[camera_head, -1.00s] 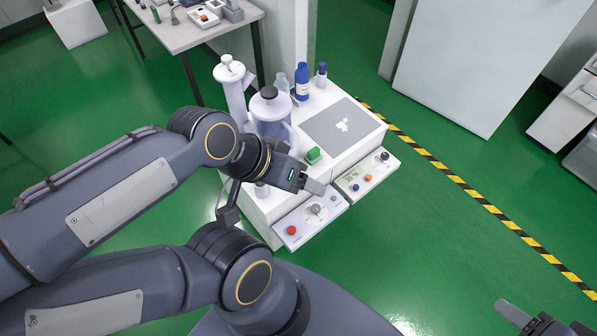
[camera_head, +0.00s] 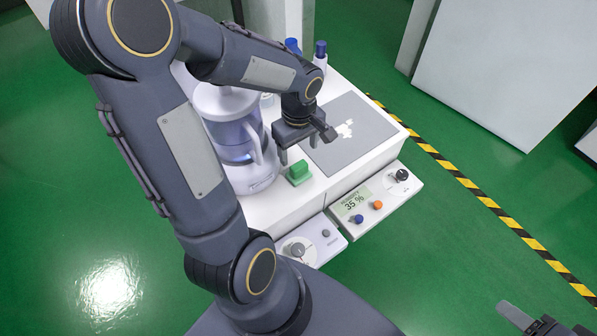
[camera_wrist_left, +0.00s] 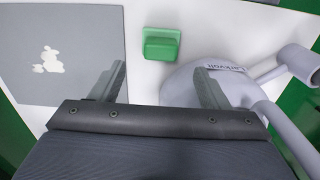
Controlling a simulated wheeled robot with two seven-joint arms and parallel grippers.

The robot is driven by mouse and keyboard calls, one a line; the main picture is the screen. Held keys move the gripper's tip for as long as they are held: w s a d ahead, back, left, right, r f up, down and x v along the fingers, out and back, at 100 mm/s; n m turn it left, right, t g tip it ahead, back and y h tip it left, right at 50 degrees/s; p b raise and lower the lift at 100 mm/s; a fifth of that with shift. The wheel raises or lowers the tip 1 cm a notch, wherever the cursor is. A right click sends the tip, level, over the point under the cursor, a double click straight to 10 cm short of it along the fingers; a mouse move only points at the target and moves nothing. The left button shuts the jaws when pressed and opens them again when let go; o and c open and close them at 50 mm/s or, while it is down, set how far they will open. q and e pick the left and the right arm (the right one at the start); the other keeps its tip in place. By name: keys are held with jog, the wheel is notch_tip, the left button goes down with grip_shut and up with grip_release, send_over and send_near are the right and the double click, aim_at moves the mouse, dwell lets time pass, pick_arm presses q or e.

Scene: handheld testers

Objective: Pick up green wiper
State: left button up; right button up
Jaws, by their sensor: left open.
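The green wiper (camera_head: 298,172) is a small green block lying on the white table top, beside the grey mat. It also shows in the left wrist view (camera_wrist_left: 161,45), above and between the fingers. My left gripper (camera_head: 306,142) is open and empty, over the table near the mat's edge, behind the wiper in the head view. In the left wrist view its two fingers (camera_wrist_left: 160,85) are apart, with the wiper beyond their tips and not touching. My right gripper (camera_head: 521,319) shows only partly at the bottom right corner, apart from the table.
A clear jug-like device (camera_head: 231,130) with a handle stands left of the wiper, close to my left arm. The grey mat (camera_head: 352,145) bears a white spill (camera_head: 345,129). Blue-capped bottles (camera_head: 320,52) stand behind. Control boxes with knobs (camera_head: 375,202) line the front edge.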

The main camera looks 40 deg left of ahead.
aim_at(299, 165)
pick_arm(q)
notch_tip(299, 165, down, 3)
jog(key=shift+r+b, duration=0.1)
jog(key=shift+b, duration=0.35)
notch_tip(299, 165, down, 5)
jog(key=shift+b, duration=1.1)
jog(key=c, duration=1.1)
jog(key=shift+o, duration=0.2)
notch_tip(299, 165, up, 10)
jog(key=p, duration=0.4)
jog(key=shift+r, duration=0.1)
jog(key=o, duration=0.5)
jog(key=shift+s, duration=0.1)
jog(key=shift+c, duration=0.2)
jog(key=c, duration=0.4)
jog(key=shift+o, duration=0.2)
